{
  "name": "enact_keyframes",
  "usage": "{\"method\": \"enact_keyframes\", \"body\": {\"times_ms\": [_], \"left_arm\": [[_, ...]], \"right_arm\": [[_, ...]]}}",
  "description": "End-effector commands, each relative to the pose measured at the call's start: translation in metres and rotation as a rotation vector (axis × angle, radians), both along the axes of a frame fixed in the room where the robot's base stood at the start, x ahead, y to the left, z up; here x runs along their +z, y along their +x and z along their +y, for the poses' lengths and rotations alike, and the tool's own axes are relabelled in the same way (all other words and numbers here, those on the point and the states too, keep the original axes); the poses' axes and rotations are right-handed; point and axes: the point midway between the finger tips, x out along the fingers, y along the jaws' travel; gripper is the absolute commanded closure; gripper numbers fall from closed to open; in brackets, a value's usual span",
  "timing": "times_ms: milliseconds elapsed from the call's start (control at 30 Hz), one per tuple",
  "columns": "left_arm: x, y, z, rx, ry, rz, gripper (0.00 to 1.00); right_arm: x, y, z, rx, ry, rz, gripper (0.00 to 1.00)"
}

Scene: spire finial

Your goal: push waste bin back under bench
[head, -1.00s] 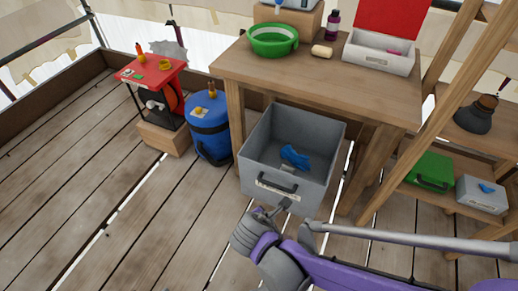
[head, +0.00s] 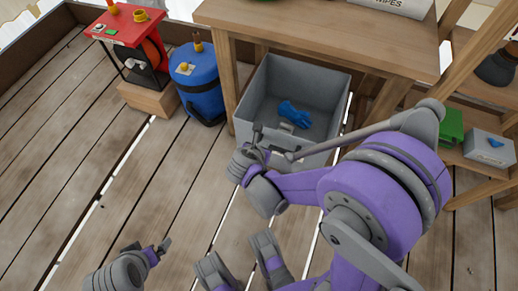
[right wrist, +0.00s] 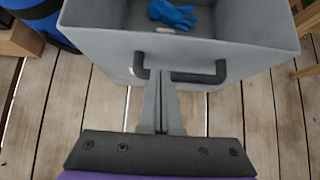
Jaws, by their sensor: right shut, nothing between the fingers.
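The grey waste bin (head: 335,98) is open-topped and upright on the plank floor, partly under the wooden bench (head: 310,32), its front sticking out past the bench edge. A blue glove (head: 294,113) lies inside. My right gripper (head: 257,136) is at the bin's front wall.
A blue drum (head: 200,88) and a red-topped stand (head: 122,22) on a wooden block stand left of the bench. A shelf at the right holds a green case (head: 450,127) and a grey box (head: 489,148). The floor at front left is clear.

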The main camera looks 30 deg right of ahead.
Motion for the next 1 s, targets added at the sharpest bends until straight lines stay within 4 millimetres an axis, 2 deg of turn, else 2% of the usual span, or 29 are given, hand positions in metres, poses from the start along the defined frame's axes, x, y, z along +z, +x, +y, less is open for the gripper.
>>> {"method": "enact_keyframes", "body": {"times_ms": [100, 200, 767, 1000], "left_arm": [[-0.002, 0.000, 0.000, 0.000, 0.000, 0.001, 0.00], [-0.004, 0.001, 0.000, 0.000, 0.000, 0.001, 0.00], [-0.004, 0.001, 0.000, 0.000, 0.000, 0.001, 0.00], [-0.006, 0.001, 0.000, 0.000, 0.000, 0.001, 0.00]], "right_arm": [[0.002, 0.012, -0.016, -0.004, -0.001, -0.001, 1.00], [0.002, 0.019, -0.023, -0.004, 0.000, -0.001, 1.00], [0.003, 0.024, -0.029, -0.001, 0.001, -0.001, 1.00], [0.003, 0.040, -0.048, -0.005, 0.000, -0.001, 1.00]]}}
